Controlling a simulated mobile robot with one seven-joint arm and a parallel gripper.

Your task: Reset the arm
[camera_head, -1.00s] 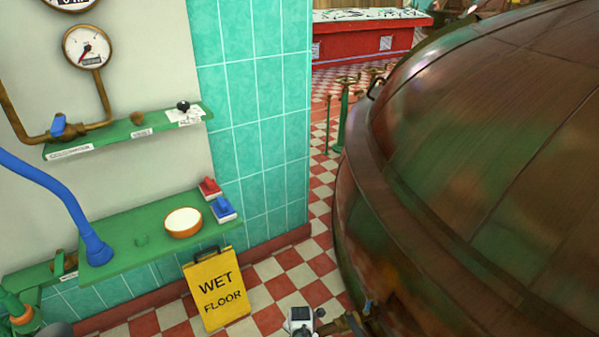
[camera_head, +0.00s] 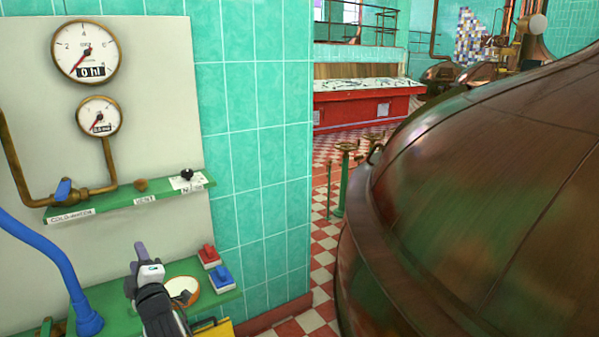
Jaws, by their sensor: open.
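My gripper (camera_head: 141,250) shows at the lower left, its dark body rising from the bottom edge in front of the lower green shelf (camera_head: 100,318). Its grey fingers point up and away from me, and it is open with nothing seen between the fingers. The gripper and arm hide part of the shelf and of a round, pale-topped dish (camera_head: 184,288). I cannot tell how far the gripper is from the shelf.
A red switch (camera_head: 208,256) and a blue switch (camera_head: 221,278) sit right of the gripper. A blue pipe (camera_head: 52,255) is to its left. The upper green shelf (camera_head: 125,200) is above. A large copper kettle (camera_head: 480,220) fills the right, with checkered floor (camera_head: 322,258) between.

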